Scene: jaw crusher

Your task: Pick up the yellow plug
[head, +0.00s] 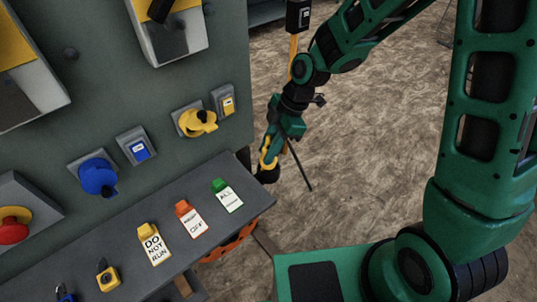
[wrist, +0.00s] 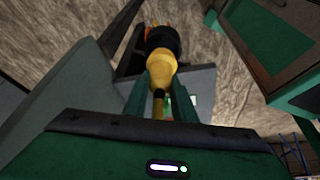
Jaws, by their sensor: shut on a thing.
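The yellow plug (head: 265,160) is held at my gripper (head: 274,146), just off the right end of the grey panel in the head view. In the wrist view the plug (wrist: 160,72) has a yellow tapered body and a thick black end pointing away from me. My gripper (wrist: 162,100) is shut on its narrow near end, with a green finger on each side. The plug looks clear of the floor. In the head view the fingers partly hide its body.
A grey shelf (head: 125,240) holds yellow, orange and green tags and small padlocks. The grey panel (head: 110,110) behind carries a blue knob (head: 98,177), a yellow knob (head: 197,122) and a red button (head: 13,228). Brown floor (head: 370,150) lies open to the right.

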